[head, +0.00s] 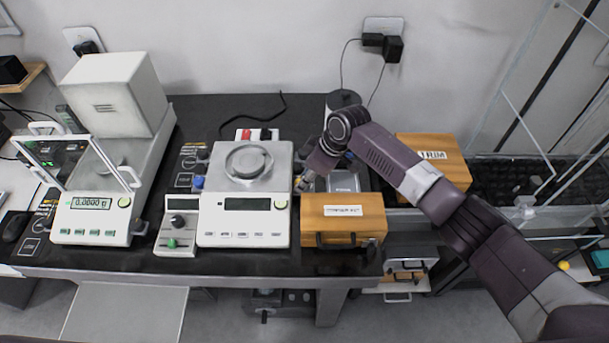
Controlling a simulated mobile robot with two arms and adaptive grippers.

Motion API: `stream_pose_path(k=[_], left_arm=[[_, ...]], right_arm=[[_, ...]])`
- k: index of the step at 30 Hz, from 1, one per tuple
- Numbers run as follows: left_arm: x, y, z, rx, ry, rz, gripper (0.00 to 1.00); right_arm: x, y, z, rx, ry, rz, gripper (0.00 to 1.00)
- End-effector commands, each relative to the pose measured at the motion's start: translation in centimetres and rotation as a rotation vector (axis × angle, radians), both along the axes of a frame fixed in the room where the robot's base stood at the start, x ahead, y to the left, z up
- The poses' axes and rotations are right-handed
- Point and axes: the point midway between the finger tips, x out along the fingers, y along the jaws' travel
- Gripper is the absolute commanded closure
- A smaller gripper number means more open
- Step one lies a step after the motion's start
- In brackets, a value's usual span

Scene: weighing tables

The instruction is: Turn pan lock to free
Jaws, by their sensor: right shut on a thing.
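The middle balance (218,218) is a white scale with a round metal pan (249,162) on top and a dark, blank display. My right gripper (303,184) reaches in from the right, low against the balance's right side. It is shut on a small part there, which looks like the pan lock; the fingers hide most of it, so its turn position cannot be told. A blue knob (198,182) sits on the balance's left side. My left gripper is not in view.
A wooden box (343,225) with a label stands right of the balance, close to my right gripper. Another wooden box marked TRIM (433,160) lies behind my right arm. A second balance (88,225) reading 0.0000 g and a small control box (177,225) stand left.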

Motion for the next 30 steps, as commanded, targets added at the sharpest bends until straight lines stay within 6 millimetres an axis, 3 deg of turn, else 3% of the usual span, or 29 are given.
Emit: stream_pose_path(k=[5, 6, 11, 20, 27, 30], left_arm=[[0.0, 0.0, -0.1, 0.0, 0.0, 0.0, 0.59], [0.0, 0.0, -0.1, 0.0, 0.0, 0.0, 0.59], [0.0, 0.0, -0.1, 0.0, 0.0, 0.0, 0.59], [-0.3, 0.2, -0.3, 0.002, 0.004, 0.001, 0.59], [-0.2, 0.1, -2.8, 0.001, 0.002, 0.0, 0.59], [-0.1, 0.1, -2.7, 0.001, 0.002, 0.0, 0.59]], right_arm=[[0.2, 0.1, 0.2, 0.003, -0.004, 0.0, 1.0], [0.2, 0.1, 0.2, 0.004, -0.004, 0.0, 0.75], [0.1, 0.1, 0.1, 0.003, -0.004, 0.0, 0.59], [0.1, 0.1, 0.0, 0.002, -0.002, 0.007, 0.59], [0.4, -0.1, -0.6, 0.0, -0.004, 0.117, 0.59], [0.2, -0.7, 1.6, 0.003, -0.005, 0.135, 0.59]])
